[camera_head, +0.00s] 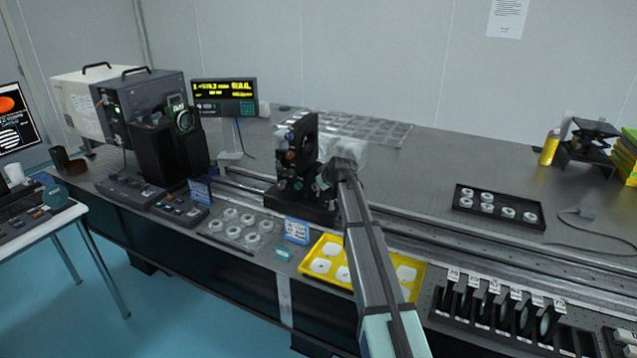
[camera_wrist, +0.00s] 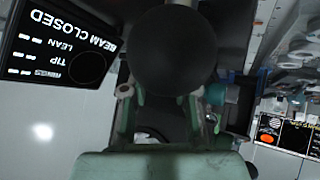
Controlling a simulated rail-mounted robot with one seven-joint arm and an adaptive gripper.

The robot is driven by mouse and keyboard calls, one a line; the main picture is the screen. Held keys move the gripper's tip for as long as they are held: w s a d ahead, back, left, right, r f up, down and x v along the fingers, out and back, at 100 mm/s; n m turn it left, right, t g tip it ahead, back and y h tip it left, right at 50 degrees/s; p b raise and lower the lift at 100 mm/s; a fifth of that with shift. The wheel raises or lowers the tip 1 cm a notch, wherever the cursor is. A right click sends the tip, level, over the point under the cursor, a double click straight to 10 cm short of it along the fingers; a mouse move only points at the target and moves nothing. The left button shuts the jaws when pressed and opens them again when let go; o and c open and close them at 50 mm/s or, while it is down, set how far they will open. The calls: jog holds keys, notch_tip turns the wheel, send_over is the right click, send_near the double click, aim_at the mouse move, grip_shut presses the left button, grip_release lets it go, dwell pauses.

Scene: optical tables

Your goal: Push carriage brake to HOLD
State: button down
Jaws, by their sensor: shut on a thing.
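The carriage (camera_head: 318,211) is a black base on the rail near the middle of the head view, with a dark upright mount (camera_head: 298,145) on it. My gripper (camera_head: 338,172) is at the right side of this mount. In the wrist view my gripper (camera_wrist: 160,105) is shut on a black round knob (camera_wrist: 172,50), which fills the upper middle. I cannot tell from its shape whether the knob belongs to the carriage brake. No HOLD mark is readable, and my arm and gripper hide part of the carriage's right side.
A yellow tray (camera_head: 420,289) with white pieces lies beneath my arm. A clear tray (camera_head: 213,229) of round parts is at left. A rack of lenses (camera_head: 500,312) stands at right. A screen (camera_wrist: 65,50) reads BEAM CLOSED. The rail (camera_head: 480,243) right of my arm is clear.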

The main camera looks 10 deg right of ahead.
jog(key=shift+w+d+f+m+g+y, duration=0.15)
jog(key=shift+w+d+m+g+y, duration=0.2)
jog(key=shift+g, duration=0.15)
jog(key=shift+s+f, duration=0.1)
jog(key=c, duration=0.9)
grip_release()
jog(key=shift+s+r, duration=0.2)
jog(key=shift+r, duration=0.05)
jog(key=v, duration=1.1)
jog(key=shift+s+d+r, duration=0.1)
jog(key=shift+r, duration=0.1)
